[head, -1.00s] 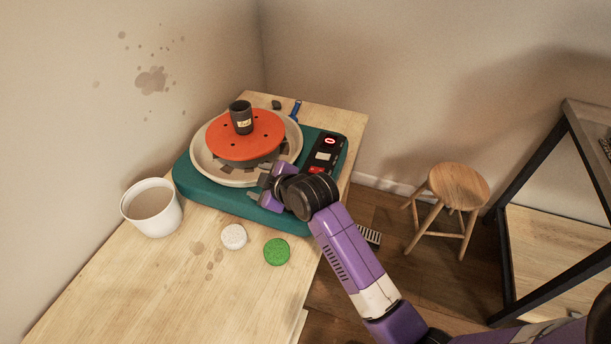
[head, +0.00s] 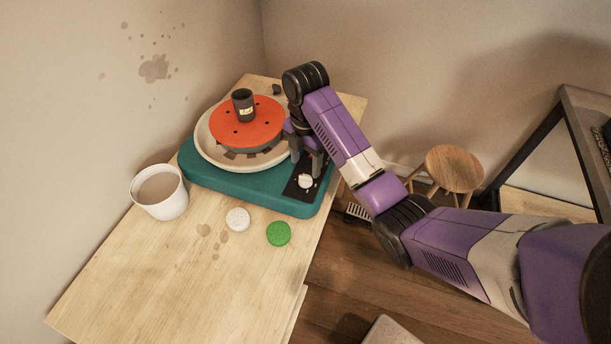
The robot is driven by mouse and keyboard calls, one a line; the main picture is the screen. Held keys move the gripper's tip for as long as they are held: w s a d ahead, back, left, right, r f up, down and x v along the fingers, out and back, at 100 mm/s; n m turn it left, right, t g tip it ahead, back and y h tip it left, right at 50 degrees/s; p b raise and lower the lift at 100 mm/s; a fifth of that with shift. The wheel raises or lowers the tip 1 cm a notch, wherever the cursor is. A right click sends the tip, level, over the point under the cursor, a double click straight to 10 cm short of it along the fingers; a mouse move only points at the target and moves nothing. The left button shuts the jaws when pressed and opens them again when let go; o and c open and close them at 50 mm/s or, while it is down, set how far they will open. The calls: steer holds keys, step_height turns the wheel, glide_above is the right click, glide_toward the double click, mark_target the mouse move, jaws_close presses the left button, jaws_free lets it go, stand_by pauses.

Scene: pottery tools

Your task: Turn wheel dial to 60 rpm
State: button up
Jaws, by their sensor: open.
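The pottery wheel (head: 262,192) is a teal unit on the table with an orange disc (head: 262,132) in a pale splash pan. Its black control panel (head: 291,191) is at the right end and carries a pale round dial (head: 305,181) near the front. My gripper (head: 306,165) points down over the panel, just behind the dial in the picture. Its fingers are apart with no object visible between them. I cannot tell whether a fingertip touches the panel. My gripper and arm hide the panel's display and red switch.
A dark cup (head: 243,104) stands on the disc. A white bucket (head: 160,192) is at the left. A white round piece (head: 237,219) and a green one (head: 278,233) lie in front of the wheel. A wooden stool (head: 453,170) stands on the floor. The table's front is mostly clear.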

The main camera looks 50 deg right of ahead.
mark_target(305, 177)
steer(key=shift+f+p, duration=0.3)
steer(key=shift+f, duration=2.8)
jaws_close()
